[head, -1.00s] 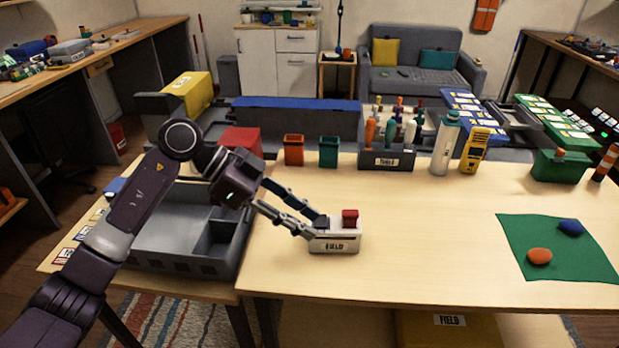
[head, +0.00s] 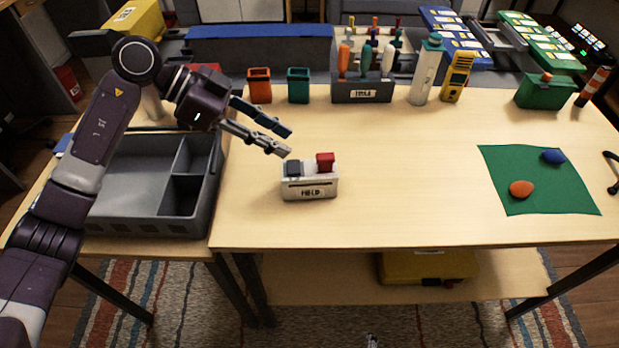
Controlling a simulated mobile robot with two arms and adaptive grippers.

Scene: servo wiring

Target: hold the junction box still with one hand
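The junction box (head: 310,186) is a small white box with a "FIELD" label on its front. It carries a dark block and a red block on top, and stands upright on the wooden table. My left gripper (head: 289,142) is open and empty, up and to the left of the box, with its two fingers apart. It does not appear to touch the box. My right gripper cannot be made out; only a small metallic bit shows at the bottom edge, and I cannot tell what it is.
A grey compartment tray (head: 150,225) is left of the box. A green mat (head: 540,190) with an orange and a blue piece lies at right. An orange bin (head: 259,88), a teal bin (head: 298,88) and a tool holder (head: 361,90) line the back. The table's middle is clear.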

